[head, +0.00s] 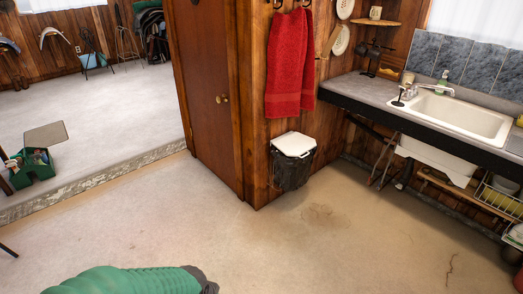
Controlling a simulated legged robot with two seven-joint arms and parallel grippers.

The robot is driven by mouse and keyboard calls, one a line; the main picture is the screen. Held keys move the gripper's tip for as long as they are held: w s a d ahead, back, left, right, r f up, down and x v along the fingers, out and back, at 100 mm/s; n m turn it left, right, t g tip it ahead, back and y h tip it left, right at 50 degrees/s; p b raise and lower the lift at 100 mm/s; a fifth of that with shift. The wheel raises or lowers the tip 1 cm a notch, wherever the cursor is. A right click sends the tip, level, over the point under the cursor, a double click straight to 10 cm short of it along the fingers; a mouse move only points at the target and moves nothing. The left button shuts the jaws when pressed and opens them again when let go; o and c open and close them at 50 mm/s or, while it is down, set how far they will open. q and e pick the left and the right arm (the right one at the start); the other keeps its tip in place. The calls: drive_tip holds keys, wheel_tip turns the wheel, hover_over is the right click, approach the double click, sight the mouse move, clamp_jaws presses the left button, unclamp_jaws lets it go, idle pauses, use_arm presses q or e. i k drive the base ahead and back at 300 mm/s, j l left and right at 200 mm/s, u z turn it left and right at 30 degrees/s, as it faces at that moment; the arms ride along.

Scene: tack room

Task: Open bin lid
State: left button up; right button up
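The bin (291,171) has a dark body and stands on the floor against the wood-panelled wall, below a hanging red towel. Its white lid (293,144) lies flat on top and looks closed. Neither of my grippers shows in the head view, so nothing of mine is seen near the bin.
A brown wooden door (208,85) is left of the bin. A red towel (290,65) hangs above. A counter with a white sink (465,115) is at right. A green ribbed shape (125,281) fills the bottom edge, unclear what. Floor before the bin is clear.

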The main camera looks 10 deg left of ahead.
sight(295, 145)
drive_tip(key=i+l, duration=0.1)
drive_tip(key=i, duration=0.6)
drive_tip(key=i+l, duration=0.1)
drive_tip(key=i, duration=0.6)
drive_tip(key=i+l, duration=0.1)
drive_tip(key=i, duration=0.65)
drive_tip(key=i+l, duration=0.1)
drive_tip(key=i, duration=0.6)
drive_tip(key=i+l+u, duration=0.1)
drive_tip(key=i, duration=0.6)
